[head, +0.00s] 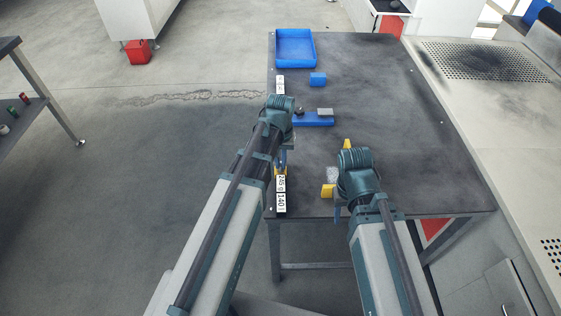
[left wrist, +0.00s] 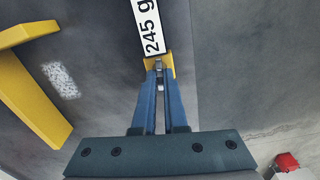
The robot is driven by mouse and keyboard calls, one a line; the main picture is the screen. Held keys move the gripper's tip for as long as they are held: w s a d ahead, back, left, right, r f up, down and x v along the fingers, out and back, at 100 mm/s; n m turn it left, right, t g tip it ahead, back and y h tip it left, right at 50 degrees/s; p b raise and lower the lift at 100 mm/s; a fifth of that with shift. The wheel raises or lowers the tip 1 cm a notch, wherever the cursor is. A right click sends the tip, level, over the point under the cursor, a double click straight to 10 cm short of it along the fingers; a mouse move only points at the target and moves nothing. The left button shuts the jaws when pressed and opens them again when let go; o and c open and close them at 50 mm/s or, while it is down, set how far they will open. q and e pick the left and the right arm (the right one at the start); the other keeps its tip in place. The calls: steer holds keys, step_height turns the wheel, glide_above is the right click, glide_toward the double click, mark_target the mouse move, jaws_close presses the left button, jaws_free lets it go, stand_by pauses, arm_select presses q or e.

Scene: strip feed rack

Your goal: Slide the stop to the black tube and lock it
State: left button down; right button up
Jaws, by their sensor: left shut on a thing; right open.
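My left gripper (head: 282,165) is over the left edge of the table, at a strip with white labels (head: 281,192). In the left wrist view its two blue fingers (left wrist: 159,78) are shut on a small grey piece by a yellow part (left wrist: 171,62), which looks like the stop. It lies right below the "245 g" label (left wrist: 151,30). The fingers partly hide it. My right gripper (head: 338,212) is open, low near the front of the table; its fingers are mostly hidden by the wrist. I cannot pick out a black tube.
Yellow pieces (head: 328,190) stand around a pale speckled patch beside my right arm. A blue fixture with a grey block (head: 325,111), a blue cube (head: 318,79) and a blue tray (head: 296,64) lie farther back. The dark table's (head: 380,90) right side is clear.

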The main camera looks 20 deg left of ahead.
arm_select(q)
steer(key=m, duration=1.1)
steer(key=shift+m, duration=2.1)
steer(key=c, duration=1)
jaws_free()
steer(key=shift+o, duration=0.2)
steer(key=shift+r, duration=0.15)
